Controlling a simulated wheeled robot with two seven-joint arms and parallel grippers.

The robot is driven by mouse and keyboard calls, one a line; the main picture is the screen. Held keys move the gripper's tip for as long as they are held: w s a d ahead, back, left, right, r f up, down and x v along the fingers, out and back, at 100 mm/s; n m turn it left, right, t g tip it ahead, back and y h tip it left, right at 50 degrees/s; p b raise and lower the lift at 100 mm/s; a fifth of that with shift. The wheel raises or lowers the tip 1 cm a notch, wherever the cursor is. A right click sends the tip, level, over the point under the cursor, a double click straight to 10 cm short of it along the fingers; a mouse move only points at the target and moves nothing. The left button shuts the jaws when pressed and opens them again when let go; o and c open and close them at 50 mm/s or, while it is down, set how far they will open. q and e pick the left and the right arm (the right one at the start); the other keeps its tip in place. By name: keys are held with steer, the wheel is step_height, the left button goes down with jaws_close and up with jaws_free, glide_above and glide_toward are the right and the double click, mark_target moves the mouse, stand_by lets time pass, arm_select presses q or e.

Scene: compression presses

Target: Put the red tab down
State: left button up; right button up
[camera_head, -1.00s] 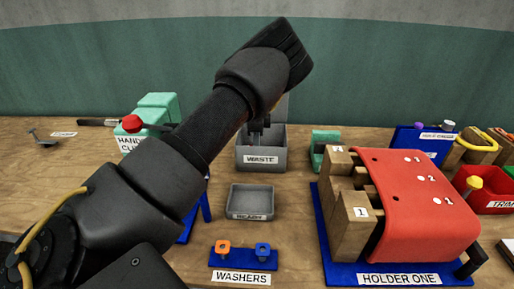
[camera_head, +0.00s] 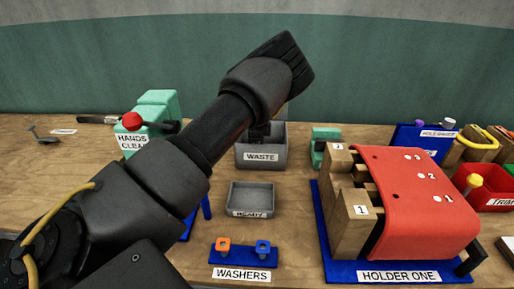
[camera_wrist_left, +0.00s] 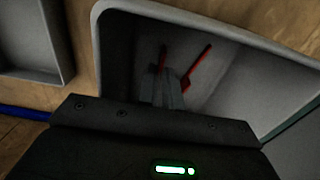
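My left gripper (camera_head: 260,132) reaches down into the grey bin labelled WASTE (camera_head: 261,157); the forearm hides part of the bin in the head view. In the left wrist view the gripper fingers (camera_wrist_left: 165,88) are close together inside the bin (camera_wrist_left: 125,8). A thin red tab (camera_wrist_left: 163,57) shows edge-on at the fingertips and appears pinched between them. A second red strip (camera_wrist_left: 199,65) shows just right of the fingers, apparently against the bin's inside. My right gripper is not in view.
A small empty grey tray (camera_head: 251,198) stands in front of the bin, with a blue washer stand (camera_head: 243,255) nearer. A red curved sheet (camera_head: 410,195) lies over wooden blocks on the blue HOLDER ONE base (camera_head: 345,270). A green press with a red knob (camera_head: 133,121) stands left.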

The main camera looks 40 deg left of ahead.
arm_select(q)
steer(key=shift+o, duration=1.4)
steer(key=shift+r, duration=0.1)
step_height(320, 180, up, 13)
